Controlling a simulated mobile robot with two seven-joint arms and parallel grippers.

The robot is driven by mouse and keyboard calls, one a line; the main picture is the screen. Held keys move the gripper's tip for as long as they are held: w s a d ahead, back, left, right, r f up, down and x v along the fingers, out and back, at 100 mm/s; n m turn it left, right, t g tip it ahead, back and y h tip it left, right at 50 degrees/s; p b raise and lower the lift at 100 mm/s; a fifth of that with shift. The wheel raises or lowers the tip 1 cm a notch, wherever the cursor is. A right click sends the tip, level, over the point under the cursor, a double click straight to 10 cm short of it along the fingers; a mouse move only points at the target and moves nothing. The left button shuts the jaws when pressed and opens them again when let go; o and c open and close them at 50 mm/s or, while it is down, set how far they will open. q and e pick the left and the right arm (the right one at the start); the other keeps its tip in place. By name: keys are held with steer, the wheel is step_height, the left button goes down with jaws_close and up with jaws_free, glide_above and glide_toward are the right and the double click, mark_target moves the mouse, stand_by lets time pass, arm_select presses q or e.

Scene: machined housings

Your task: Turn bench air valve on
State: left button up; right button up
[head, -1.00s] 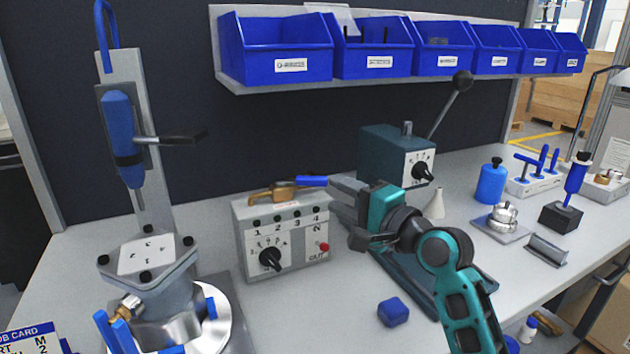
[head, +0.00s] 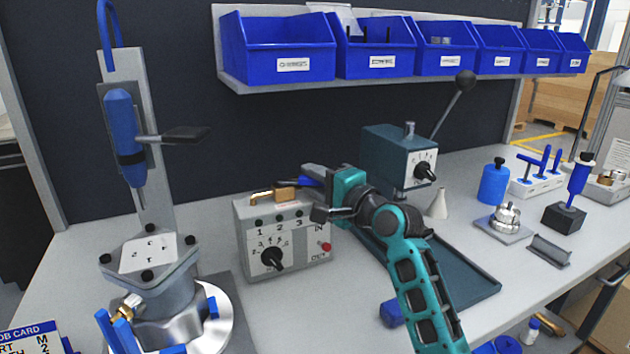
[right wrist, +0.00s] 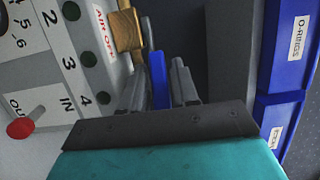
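The bench air valve (head: 264,195) is a brass body on top of a grey box, with a blue lever (head: 309,182) pointing right. In the right wrist view the brass body (right wrist: 125,30) shows at the top, beside an "AIR ON" label (right wrist: 104,33). My right gripper (head: 312,177) is at the lever. In the right wrist view the blue lever (right wrist: 158,78) lies between its two fingers (right wrist: 163,85), with a narrow gap visible on the right side. The fingers look open; contact is not clear. My left gripper is not in view.
A press (head: 150,270) stands left. A teal machine (head: 390,155) stands behind my right arm. Blue bins (head: 280,50) hang above. A blue block (head: 391,313) lies near the arm.

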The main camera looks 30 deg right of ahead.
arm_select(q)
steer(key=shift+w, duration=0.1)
arm_select(e)
jaws_close()
steer(key=shift+w+d+f+n+y+b, duration=0.2)
steer(key=shift+n+y+b, duration=0.25)
steer(key=shift+y, duration=0.15)
steer(key=n+y+b, duration=0.1)
steer(key=w+n+g+y+b, duration=0.1)
steer(key=y+b, duration=0.1)
steer(key=shift+d+f+g, duration=0.1)
steer(key=shift+d+g, duration=0.1)
steer(key=shift+g, duration=0.1)
steer(key=shift+w+n+g+y+b, duration=0.35)
steer(key=shift+n+y+b, duration=0.25)
steer(key=shift+y, duration=0.2)
steer(key=shift+w+n+g+y, duration=0.1)
steer(key=shift+n+g+y, duration=0.15)
steer(key=shift+y, duration=0.15)
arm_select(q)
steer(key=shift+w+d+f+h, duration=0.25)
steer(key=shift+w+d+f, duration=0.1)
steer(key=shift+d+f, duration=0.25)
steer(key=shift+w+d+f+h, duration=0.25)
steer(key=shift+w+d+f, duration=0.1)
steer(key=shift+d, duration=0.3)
arm_select(e)
steer(key=shift+r, duration=0.25)
